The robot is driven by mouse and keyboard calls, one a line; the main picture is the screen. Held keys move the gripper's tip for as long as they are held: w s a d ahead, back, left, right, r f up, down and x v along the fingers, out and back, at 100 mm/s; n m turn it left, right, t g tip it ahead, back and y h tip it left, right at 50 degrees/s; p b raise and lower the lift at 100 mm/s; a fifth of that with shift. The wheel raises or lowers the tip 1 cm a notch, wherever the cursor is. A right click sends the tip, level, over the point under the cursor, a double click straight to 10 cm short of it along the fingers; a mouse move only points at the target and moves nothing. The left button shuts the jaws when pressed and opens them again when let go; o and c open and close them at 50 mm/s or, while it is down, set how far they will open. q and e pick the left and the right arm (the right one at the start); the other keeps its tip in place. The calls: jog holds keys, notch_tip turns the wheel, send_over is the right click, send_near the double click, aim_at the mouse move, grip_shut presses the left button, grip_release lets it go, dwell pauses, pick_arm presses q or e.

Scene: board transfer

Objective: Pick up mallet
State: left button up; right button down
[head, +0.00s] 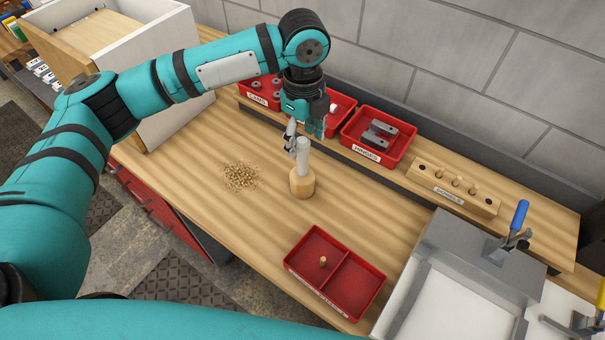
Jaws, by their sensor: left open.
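The mallet (302,184) stands upright on the wooden workbench, its round wooden head down and its pale grey handle pointing up. My left gripper (305,134) hangs over it, pointing down and open. Its fingers are at the top end of the handle, one on each side in the picture. I cannot tell whether they touch it. My right gripper is not in view.
Red bins (361,155) line the raised shelf behind, beside a wooden dowel block (437,193). A pile of wood pellets (240,177) lies left of the mallet. A divided red tray (306,288) and a grey clamp fixture (470,249) are in front and right.

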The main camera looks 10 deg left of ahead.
aim_at(302, 168)
pick_arm(q)
jog(key=shift+w+a+f+p, duration=0.1)
jog(key=shift+f+p, duration=0.25)
jog(key=shift+f, duration=1.4)
grip_shut()
